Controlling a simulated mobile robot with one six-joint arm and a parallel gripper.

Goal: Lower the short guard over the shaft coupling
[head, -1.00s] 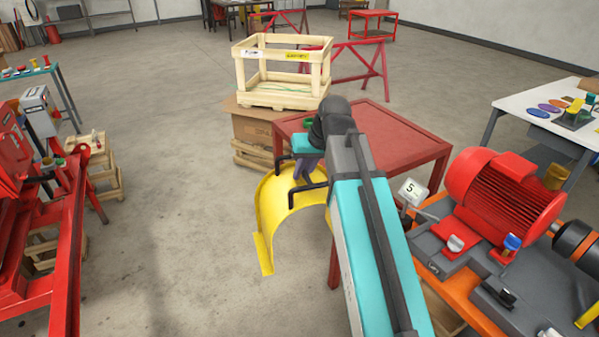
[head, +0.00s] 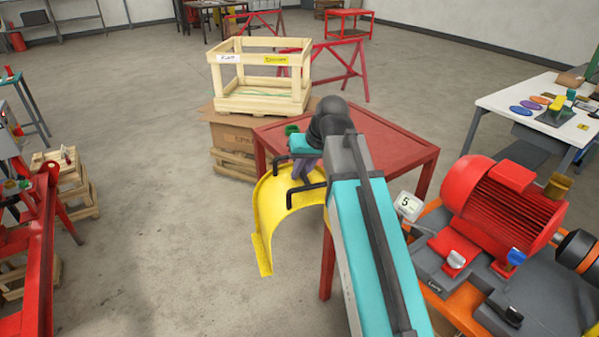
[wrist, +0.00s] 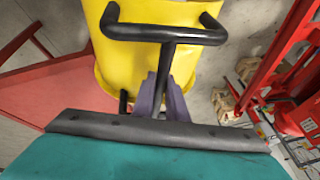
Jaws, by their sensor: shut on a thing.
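A yellow curved guard (head: 273,215) with black bar handles hangs in the air in front of the red table in the head view. It also fills the upper middle of the wrist view (wrist: 150,65). My gripper (head: 305,172) is shut on one of the guard's black handles; in the wrist view the purple fingers (wrist: 163,95) close around the handle's bar. The shaft coupling (head: 578,250) seems to be the dark cylinder at the right edge, beside the red motor (head: 503,205); it is partly cut off. The guard is well left of it.
A red table (head: 385,145) stands behind my arm. A wooden crate (head: 262,103) sits on a cardboard box (head: 236,145) behind it. Open floor lies left of the guard.

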